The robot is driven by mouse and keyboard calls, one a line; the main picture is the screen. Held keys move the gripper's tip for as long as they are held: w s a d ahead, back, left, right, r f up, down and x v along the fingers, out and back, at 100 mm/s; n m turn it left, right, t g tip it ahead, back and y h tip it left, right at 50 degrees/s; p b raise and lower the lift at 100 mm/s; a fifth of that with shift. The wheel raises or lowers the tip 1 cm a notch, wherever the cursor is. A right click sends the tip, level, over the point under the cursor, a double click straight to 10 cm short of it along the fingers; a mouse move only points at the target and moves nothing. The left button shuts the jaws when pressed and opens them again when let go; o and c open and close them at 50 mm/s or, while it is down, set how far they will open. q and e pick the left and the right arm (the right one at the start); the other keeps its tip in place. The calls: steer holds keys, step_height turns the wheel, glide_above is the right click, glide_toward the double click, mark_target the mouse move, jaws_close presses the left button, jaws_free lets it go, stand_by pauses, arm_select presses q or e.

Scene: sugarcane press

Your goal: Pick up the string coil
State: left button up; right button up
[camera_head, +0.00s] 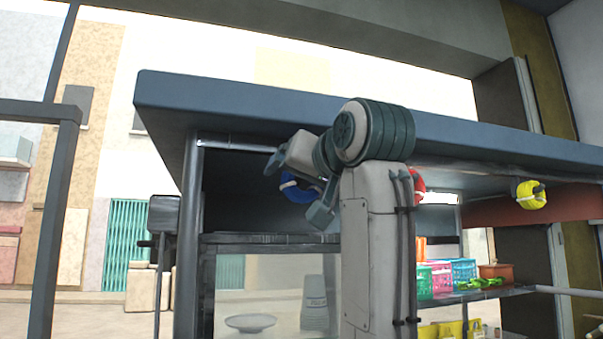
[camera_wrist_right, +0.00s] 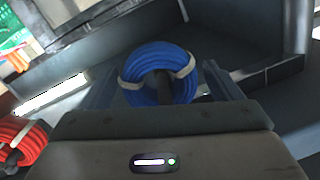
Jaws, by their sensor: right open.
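A blue string coil (camera_wrist_right: 157,62), tied with white bands, hangs on a dark peg in the right wrist view. It also shows, partly covered by my arm and gripper, in the head view (camera_head: 298,190) under the grey-blue canopy. My right gripper (camera_wrist_right: 165,88) is open, with one finger on each side of the blue coil. In the head view my right gripper (camera_head: 296,188) is at the coil; whether the fingers touch it I cannot tell. A red coil (camera_wrist_right: 22,142) is at the lower left of the wrist view. A yellow coil (camera_head: 530,194) hangs at the right. My left gripper is not seen.
The canopy (camera_head: 330,113) spans above the gripper. A dark post (camera_head: 189,240) stands to the left. A shelf (camera_head: 470,296) with coloured baskets (camera_head: 440,277) is at the lower right. A plate (camera_head: 250,322) lies low behind the frame.

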steer(key=shift+s+d, duration=0.1)
steer(key=shift+s, duration=0.05)
steer(key=c, duration=1)
steer(key=shift+r+b, duration=0.5)
steer(key=shift+r, duration=0.25)
arm_select(q)
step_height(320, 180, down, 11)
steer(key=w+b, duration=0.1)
steer(key=b, duration=1)
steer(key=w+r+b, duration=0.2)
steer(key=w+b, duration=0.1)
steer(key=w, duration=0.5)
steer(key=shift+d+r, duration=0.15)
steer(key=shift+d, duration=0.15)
arm_select(e)
steer(key=f+v, duration=0.1)
steer(key=v, duration=1.6)
steer(key=shift+s+d, duration=0.2)
steer(key=shift+s, duration=0.2)
